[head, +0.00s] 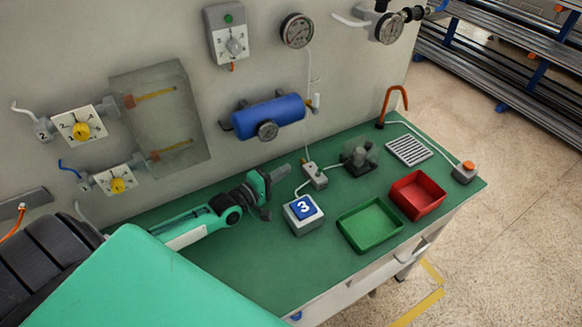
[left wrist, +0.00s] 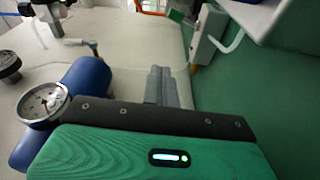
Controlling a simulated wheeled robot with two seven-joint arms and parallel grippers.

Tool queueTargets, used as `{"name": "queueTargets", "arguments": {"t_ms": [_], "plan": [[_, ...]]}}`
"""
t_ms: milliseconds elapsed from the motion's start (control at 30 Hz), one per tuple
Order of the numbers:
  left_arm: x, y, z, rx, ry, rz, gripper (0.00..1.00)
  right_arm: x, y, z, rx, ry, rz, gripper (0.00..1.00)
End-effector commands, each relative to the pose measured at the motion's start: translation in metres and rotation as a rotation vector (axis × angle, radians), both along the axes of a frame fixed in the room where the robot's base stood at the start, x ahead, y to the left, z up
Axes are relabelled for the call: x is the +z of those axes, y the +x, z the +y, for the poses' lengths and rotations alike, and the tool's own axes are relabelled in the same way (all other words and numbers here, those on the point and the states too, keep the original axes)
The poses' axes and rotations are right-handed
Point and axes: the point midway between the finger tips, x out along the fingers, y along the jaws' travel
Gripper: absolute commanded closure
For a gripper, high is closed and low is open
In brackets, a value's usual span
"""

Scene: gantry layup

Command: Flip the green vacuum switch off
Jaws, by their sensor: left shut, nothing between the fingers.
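A small pale switch box (head: 315,176) with a cord lies on the green bench in the head view. In the left wrist view a pale box (left wrist: 205,48), apparently the same one, has a green part (left wrist: 181,15) at its far end. Whether that part is on or off cannot be told. A grey wall box (head: 227,40) with a green spot and a knob hangs higher up. My left gripper (head: 284,171) is low over the bench, just left of the switch box and apart from it. Its grey fingers (left wrist: 160,70) are shut and empty. My right gripper is not in view.
A white block marked 3 (head: 303,216), a green tray (head: 344,237), a red bin (head: 440,199) and a dark clamp-like part (head: 360,158) stand close by. A blue tank (head: 268,117) with a gauge hangs on the wall behind.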

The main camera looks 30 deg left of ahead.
Motion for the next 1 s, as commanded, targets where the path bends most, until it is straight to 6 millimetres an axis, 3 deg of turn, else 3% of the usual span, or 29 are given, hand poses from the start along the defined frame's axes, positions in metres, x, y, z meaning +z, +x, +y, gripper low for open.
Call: {"name": "queueTargets", "arguments": {"t_ms": [100, 300, 567, 1000], "plan": [[-0.003, -0.016, 0.006, -0.001, 0.002, 0.002, 1.0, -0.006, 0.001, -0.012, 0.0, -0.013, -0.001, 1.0], [-0.003, -0.031, 0.011, 0.0, 0.0, 0.0, 1.0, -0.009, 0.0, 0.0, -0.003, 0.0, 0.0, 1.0], [-0.002, -0.035, 0.012, 0.0, 0.0, 0.0, 1.0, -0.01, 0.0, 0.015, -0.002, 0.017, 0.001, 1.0], [-0.002, -0.034, 0.012, 0.0, 0.0, 0.0, 1.0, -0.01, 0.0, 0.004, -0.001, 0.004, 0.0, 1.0]]}}
